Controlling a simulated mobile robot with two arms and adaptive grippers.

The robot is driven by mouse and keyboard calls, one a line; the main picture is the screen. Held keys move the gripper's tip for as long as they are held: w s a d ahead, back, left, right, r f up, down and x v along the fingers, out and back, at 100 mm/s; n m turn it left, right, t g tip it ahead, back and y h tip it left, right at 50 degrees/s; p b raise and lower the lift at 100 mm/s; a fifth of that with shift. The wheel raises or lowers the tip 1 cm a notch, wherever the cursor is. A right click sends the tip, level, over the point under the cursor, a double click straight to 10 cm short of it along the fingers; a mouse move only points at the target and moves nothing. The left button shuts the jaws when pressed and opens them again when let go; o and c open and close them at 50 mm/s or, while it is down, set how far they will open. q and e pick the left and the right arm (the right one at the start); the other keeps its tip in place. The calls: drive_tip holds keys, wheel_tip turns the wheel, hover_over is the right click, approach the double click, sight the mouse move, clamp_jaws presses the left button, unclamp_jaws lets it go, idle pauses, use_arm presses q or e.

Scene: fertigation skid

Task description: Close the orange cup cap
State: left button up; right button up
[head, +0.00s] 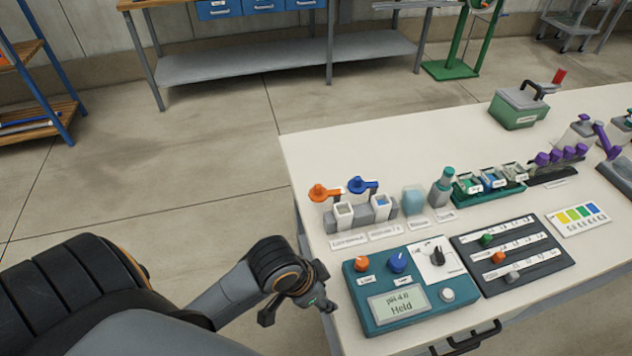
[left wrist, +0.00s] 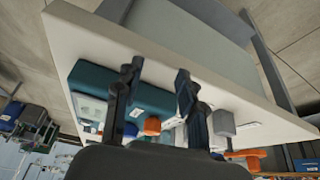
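The orange cup cap (head: 320,192) is swung open on the far side of its white cup (head: 343,212). That cup sits at the left end of a grey holder (head: 361,214) near the table's left edge, with its top uncovered. An orange part low in the left wrist view (left wrist: 245,153) appears to be this cap. My left gripper (head: 298,305) is beside the table's left edge, nearer me than the cups and apart from them. Its two fingers are spread and empty, as the left wrist view (left wrist: 156,78) also shows. My right gripper is not in view.
A blue cap (head: 362,185) is also open behind the neighbouring cup (head: 380,205). A teal meter box (head: 405,288) with orange and blue knobs stands close to my gripper. A light blue jar (head: 413,199) is right of the holder. The table behind the cups is bare.

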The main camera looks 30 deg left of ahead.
use_arm(q)
drive_tip(key=w+m, duration=0.1)
drive_tip(key=w, duration=0.1)
drive_tip(key=w+a+r+m, duration=0.1)
drive_tip(key=w, duration=0.1)
drive_tip(key=w+r+m, duration=0.1)
drive_tip(key=shift+w+a+h, duration=0.3)
drive_tip(key=shift+w+a, duration=0.05)
drive_tip(key=shift+w, duration=0.05)
drive_tip(key=w+a+r+m+g, duration=0.1)
drive_tip(key=w+a+r+m, duration=0.1)
drive_tip(key=w+a+r, duration=0.45)
drive_tip(key=n, duration=0.1)
approach(318, 185)
drive_tip(key=shift+h, duration=0.3)
drive_tip(key=p+x, duration=0.1)
drive_tip(key=x, duration=0.7)
drive_tip(key=shift+f, duration=0.35)
drive_tip(key=shift+a, duration=0.1)
clamp_jaws()
